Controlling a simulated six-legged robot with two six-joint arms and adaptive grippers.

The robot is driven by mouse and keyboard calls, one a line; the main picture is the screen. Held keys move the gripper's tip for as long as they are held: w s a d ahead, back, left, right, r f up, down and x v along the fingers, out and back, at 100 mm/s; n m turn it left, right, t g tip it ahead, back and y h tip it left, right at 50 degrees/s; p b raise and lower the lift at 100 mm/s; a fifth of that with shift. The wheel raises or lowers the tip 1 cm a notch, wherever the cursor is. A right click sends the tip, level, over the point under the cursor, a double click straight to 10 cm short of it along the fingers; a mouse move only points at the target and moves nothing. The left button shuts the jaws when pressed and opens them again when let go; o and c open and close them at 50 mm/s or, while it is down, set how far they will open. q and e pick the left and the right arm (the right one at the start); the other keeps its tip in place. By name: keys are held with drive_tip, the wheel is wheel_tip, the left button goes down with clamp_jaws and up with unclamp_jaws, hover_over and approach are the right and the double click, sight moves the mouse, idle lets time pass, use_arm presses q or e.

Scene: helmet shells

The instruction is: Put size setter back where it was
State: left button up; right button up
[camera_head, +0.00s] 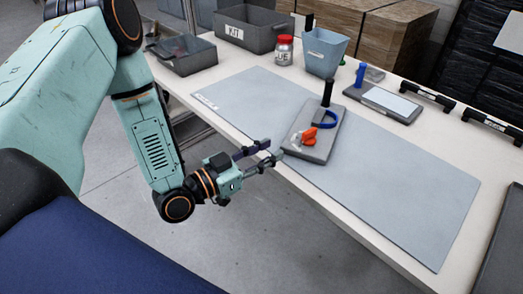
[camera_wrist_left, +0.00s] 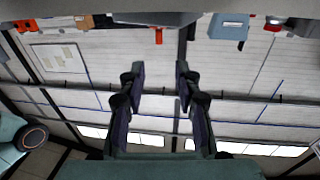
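A grey board (camera_head: 318,150) lies on the blue-grey mat. It carries an upright black-handled post (camera_head: 328,93), a blue loop (camera_head: 326,119) and an orange-red piece (camera_head: 309,135). I cannot tell for sure which item is the size setter. My left gripper (camera_head: 270,152) is at the bench's front edge, just left of the board and apart from the orange-red piece. In the left wrist view its two fingers (camera_wrist_left: 160,82) are spread with nothing between them. An orange-red part (camera_wrist_left: 158,36) shows beyond them there. My right gripper is in neither view.
The mat (camera_head: 400,200) is bare to the right of the board. Behind stand a grey KIT bin (camera_head: 250,40), a low grey tray (camera_head: 185,68), a red-lidded jar (camera_head: 284,50) and a blue bin (camera_head: 324,62). A flat grey device (camera_head: 382,108) and black handles (camera_head: 430,97) lie at right.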

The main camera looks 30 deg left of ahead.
use_arm(q)
drive_tip(key=s+f+g, duration=0.1)
drive_tip(key=f, duration=0.1)
drive_tip(key=s+d+f+g+y, duration=0.1)
drive_tip(key=f, duration=0.1)
drive_tip(key=s+f+n, duration=0.1)
drive_tip(key=f, duration=0.1)
drive_tip(key=shift+d+g, duration=0.15)
drive_tip(key=shift+g, duration=0.25)
drive_tip(key=s+f+n+g+y, duration=0.3)
drive_tip(key=s+f+g+y, duration=0.2)
drive_tip(key=s+f+g, duration=0.4)
drive_tip(key=s+f, duration=0.4)
drive_tip(key=s, duration=0.3)
drive_tip(key=shift+s+f, duration=0.15)
drive_tip(key=shift+s, duration=0.2)
drive_tip(key=shift+o, duration=0.5)
drive_tip(key=s+a+n+g+y, duration=0.2)
drive_tip(key=s+g, duration=0.1)
drive_tip(key=s, duration=0.5)
drive_tip(key=shift+s+a+f+g, duration=0.25)
drive_tip(key=shift+s+f+g, duration=0.05)
drive_tip(key=shift+f+g, duration=0.1)
drive_tip(key=shift+o, duration=1.1)
drive_tip(key=shift+s+a, duration=0.1)
drive_tip(key=shift+s, duration=0.15)
drive_tip(key=shift+w, duration=0.1)
drive_tip(key=shift+w, duration=0.1)
